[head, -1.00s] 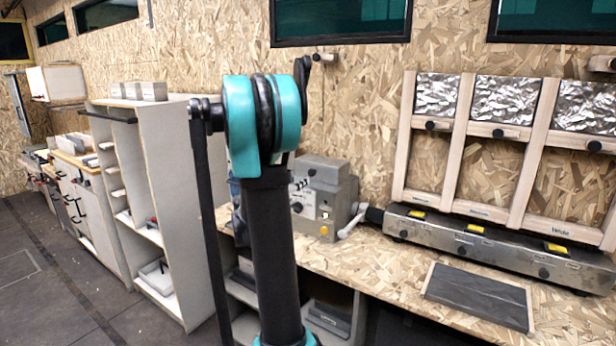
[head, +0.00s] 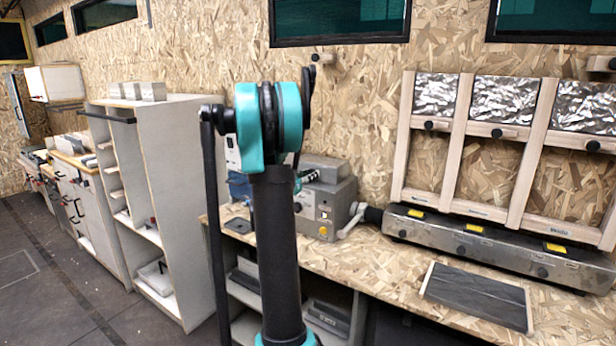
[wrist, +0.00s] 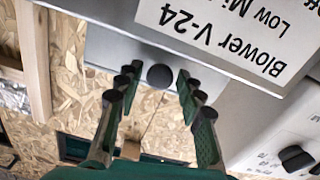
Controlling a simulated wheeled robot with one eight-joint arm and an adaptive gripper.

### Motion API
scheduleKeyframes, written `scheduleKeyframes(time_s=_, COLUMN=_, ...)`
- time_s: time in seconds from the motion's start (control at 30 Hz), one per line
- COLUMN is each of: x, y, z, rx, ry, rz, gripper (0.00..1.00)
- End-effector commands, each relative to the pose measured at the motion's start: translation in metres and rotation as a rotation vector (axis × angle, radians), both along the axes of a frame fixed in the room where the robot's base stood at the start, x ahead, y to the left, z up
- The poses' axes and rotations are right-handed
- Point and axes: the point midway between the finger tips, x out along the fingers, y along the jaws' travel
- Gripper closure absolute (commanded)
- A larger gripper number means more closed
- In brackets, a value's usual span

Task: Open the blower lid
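The blower shows close up in the wrist view, upside down, as a grey body with a white label (wrist: 235,35) reading "Blower V-24". A round black knob (wrist: 160,76) sits on a light grey panel (wrist: 105,48) beside the label; I cannot tell for sure that this panel is the lid. My gripper (wrist: 158,84) is open, one finger on each side of the knob; no contact shows. In the head view, a grey machine (head: 340,198) with a yellow button stands on the bench, and my gripper (head: 308,178) shows small in front of it, partly hidden by my arm.
A pipe and metal unit (head: 480,240) with yellow labels extend right of the machine, below wooden frames with foil panels. A dark slate board (head: 475,295) lies on the chipboard bench (head: 385,265). A tall grey shelf (head: 175,200) stands left of my arm.

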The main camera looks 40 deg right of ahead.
Motion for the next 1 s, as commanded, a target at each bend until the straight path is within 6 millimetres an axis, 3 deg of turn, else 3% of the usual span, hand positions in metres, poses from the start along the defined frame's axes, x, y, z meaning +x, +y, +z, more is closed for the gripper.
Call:
scheduleKeyframes(time_s=0.03, x=0.0, y=0.0, z=0.0, rx=0.0, ry=0.0, rz=0.0, gripper=0.72)
scheduleKeyframes(time_s=0.27, x=0.0, y=0.0, z=0.0, rx=0.0, ry=0.0, rz=0.0, gripper=1.0)
scheduleKeyframes(time_s=0.67, x=0.0, y=0.0, z=0.002, rx=0.01, ry=0.004, rz=0.0, gripper=1.0)
scheduleKeyframes(time_s=1.0, x=0.002, y=-0.007, z=0.023, rx=0.141, ry=0.056, rz=-0.002, gripper=1.0)
